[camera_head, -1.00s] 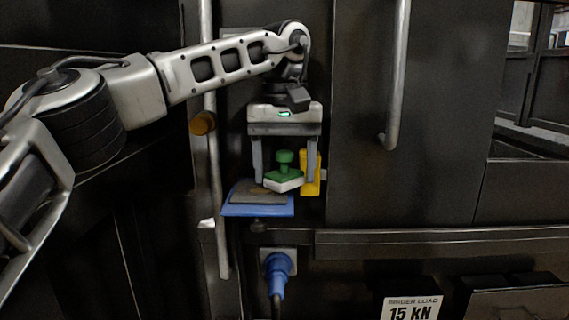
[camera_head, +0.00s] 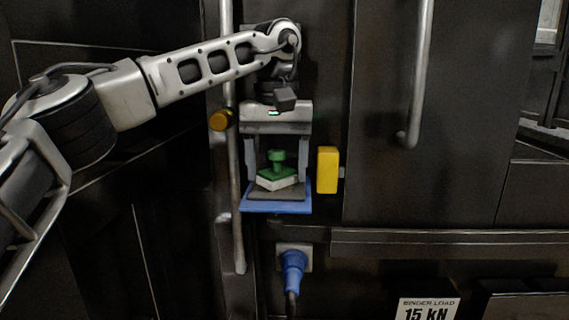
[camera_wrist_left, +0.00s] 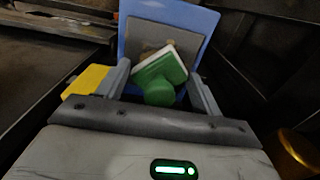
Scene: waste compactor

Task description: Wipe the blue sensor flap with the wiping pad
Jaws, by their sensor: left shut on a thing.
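The wiping pad (camera_head: 277,183) has a white base and a green top with a round green knob. It sits between the fingers of my left gripper (camera_head: 277,182), which is shut on it. The blue sensor flap (camera_head: 262,208) sticks out below the pad, with a grey panel and a blue rim. In the left wrist view the pad (camera_wrist_left: 160,70) lies tilted across the flap (camera_wrist_left: 207,22), and a brown smudge shows beside it. The pad overlaps the flap; I cannot tell whether they touch. My right gripper is not in view.
A yellow block (camera_head: 327,169) is just right of my left gripper. A vertical bar (camera_head: 236,225) and an orange-brown knob (camera_head: 221,120) are to the left. A blue plug (camera_head: 292,264) with a cable is below the flap. A door handle (camera_head: 418,80) hangs at the right.

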